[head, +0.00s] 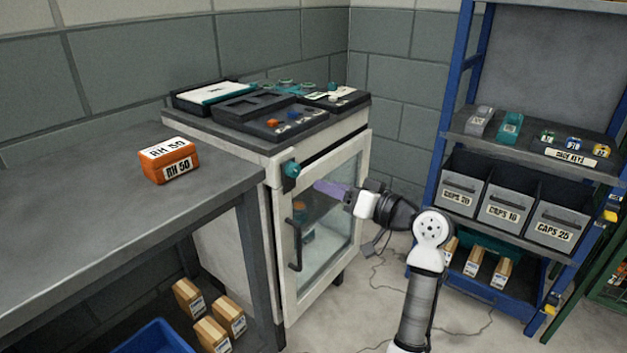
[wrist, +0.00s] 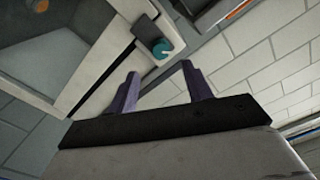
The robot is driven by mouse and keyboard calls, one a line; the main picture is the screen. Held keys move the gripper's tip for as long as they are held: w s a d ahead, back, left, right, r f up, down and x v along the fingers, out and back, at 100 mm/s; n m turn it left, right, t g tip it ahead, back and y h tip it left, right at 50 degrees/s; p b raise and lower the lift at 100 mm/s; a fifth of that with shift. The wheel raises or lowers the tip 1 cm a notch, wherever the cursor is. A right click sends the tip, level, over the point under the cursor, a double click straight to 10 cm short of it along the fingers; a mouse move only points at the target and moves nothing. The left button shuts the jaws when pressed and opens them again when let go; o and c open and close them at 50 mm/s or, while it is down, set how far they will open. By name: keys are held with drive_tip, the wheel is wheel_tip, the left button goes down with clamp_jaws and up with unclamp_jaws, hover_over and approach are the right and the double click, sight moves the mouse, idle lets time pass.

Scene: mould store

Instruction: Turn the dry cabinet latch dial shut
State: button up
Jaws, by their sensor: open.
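The dry cabinet (head: 225,240) is a pale unit with a glass door (head: 340,205) in a white frame. Its latch dial, a teal knob (head: 291,169) on a dark plate, sits at the door's upper left corner. In the wrist view the dial (wrist: 162,48) shows beyond the fingertips, roughly between them. My gripper (head: 317,186) is in front of the glass, right of and slightly below the dial. Its purple fingers (wrist: 160,68) are apart, empty, and not touching the dial. I cannot tell the dial's exact angle or whether the door is fully closed.
A dark door handle (head: 294,246) stands out below the dial. A grey workbench (head: 90,235) with an orange RH 50 box (head: 168,161) is at left. Trays lie on the cabinet top (head: 262,138). A blue shelving rack (head: 440,140) stands at right. Cables lie on the floor.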

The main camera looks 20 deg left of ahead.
drive_tip(key=v, duration=0.5)
drive_tip(key=shift+s+d, duration=0.15)
drive_tip(key=shift+d, duration=0.2)
drive_tip(key=shift+a, duration=0.1)
